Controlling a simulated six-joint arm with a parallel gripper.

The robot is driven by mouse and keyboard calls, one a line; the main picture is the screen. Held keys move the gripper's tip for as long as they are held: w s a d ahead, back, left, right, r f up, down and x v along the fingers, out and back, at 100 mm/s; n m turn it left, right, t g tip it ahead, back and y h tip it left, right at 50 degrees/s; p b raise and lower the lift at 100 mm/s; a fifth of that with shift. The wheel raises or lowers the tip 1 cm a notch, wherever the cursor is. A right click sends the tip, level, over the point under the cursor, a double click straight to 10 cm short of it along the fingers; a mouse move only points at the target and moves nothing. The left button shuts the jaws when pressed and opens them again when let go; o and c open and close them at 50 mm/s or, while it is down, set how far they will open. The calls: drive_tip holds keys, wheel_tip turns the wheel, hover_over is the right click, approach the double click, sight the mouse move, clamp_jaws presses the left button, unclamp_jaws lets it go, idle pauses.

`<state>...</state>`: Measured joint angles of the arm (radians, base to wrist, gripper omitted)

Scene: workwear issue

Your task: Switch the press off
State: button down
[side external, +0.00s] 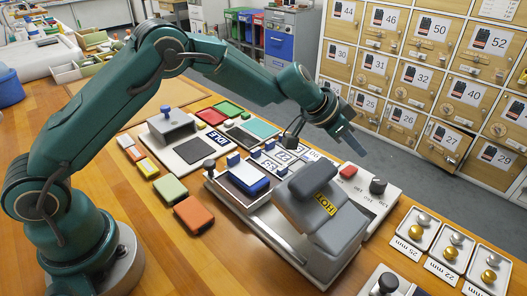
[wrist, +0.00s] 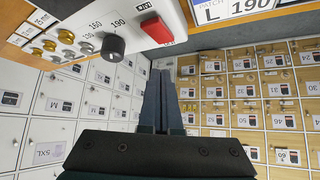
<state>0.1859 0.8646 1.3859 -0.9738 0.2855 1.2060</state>
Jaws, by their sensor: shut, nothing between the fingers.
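The press has a padded grey upper part (side external: 312,190) with a yellow HOT label. Beside it is a pale control box (side external: 362,192) with a red switch (side external: 348,171) and a black knob (side external: 378,186). In the wrist view the red switch (wrist: 157,30) is just above my fingertips in the picture, and the knob (wrist: 112,46) is to its left by a printed 190. Which way the switch is set is not clear. My gripper (side external: 357,147) is shut and empty, held in the air above and behind the control box. Its fingers (wrist: 161,76) touch nothing.
Small trays of brass and silver parts (side external: 420,235) sit at the table's right. Patch frames (side external: 205,148), coloured pads (side external: 194,214) and bins (side external: 80,68) are to the left. Numbered lockers (side external: 410,75) stand behind, across an open floor gap.

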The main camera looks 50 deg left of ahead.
drive_tip(key=shift+r, duration=1.85)
drive_tip(key=shift+a, duration=0.1)
wheel_tip(320, 180, up, 10)
drive_tip(key=t, duration=0.2)
hover_over(350, 168)
drive_tip(key=s+a, duration=0.1)
drive_tip(key=a, duration=0.1)
drive_tip(key=s+f+v, duration=0.1)
drive_tip(key=v, duration=1.1)
drive_tip(key=s+a+f+n+g+y, duration=0.2)
drive_tip(key=s+f, duration=0.4)
drive_tip(key=s, duration=0.5)
drive_tip(key=s+a+f+n+g+y, duration=0.1)
drive_tip(key=s+a+f+n, duration=0.3)
drive_tip(key=s, duration=0.7)
drive_tip(key=shift+s+a+f+g+y, duration=0.4)
drive_tip(key=shift+f+y, duration=0.2)
drive_tip(key=shift+f, duration=0.3)
